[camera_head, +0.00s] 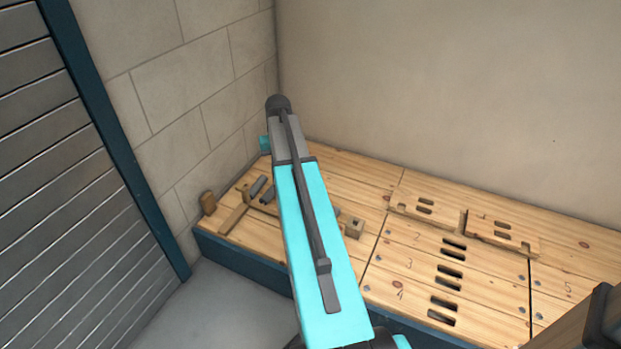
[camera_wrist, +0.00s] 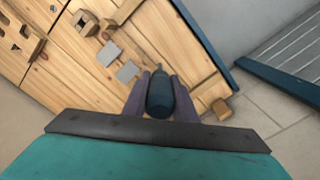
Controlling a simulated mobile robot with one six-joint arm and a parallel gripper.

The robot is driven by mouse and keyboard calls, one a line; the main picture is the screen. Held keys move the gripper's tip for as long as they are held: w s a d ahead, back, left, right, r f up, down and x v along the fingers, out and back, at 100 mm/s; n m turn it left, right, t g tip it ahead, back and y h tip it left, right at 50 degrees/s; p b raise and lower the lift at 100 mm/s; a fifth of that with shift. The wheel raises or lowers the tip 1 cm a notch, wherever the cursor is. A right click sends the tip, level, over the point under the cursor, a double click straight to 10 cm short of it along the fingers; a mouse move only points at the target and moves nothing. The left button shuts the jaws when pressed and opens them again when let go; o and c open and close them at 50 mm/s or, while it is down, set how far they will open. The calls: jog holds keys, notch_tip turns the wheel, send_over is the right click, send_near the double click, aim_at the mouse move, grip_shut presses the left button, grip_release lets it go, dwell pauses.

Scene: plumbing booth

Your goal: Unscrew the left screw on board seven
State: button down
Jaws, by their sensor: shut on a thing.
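My gripper (camera_wrist: 161,80) is shut on a dark blue, rounded tool (camera_wrist: 159,98), which looks like a screwdriver, in the wrist view. The tool sits between the two dark fingers above the wooden worktop, and its thin tip points away from the gripper. In the head view my arm covers the gripper and the tool. Boards marked 2 to 5 show in the head view, with board five (camera_head: 577,283) at the right edge. No board marked seven and no left screw of it can be made out.
Wooden rack pieces (camera_head: 234,216), grey plates (camera_wrist: 109,54) and a wooden peg (camera_head: 208,203) lie around the tool's corner of the bench. Two slotted wooden holders (camera_head: 503,236) stand toward the back right.

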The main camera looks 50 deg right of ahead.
jog(key=w+a+r+n, duration=0.2)
jog(key=a+r+n, duration=0.2)
jog(key=a, duration=0.9)
jog(key=w+a+r+n, duration=0.2)
jog(key=a+r+n, duration=0.2)
jog(key=a, duration=0.9)
jog(key=w+a+r+n, duration=0.2)
jog(key=a+r+n, duration=0.2)
jog(key=a+r, duration=0.5)
jog(key=a, duration=0.4)
jog(key=shift+w, duration=0.4)
jog(key=shift+r, duration=0.1)
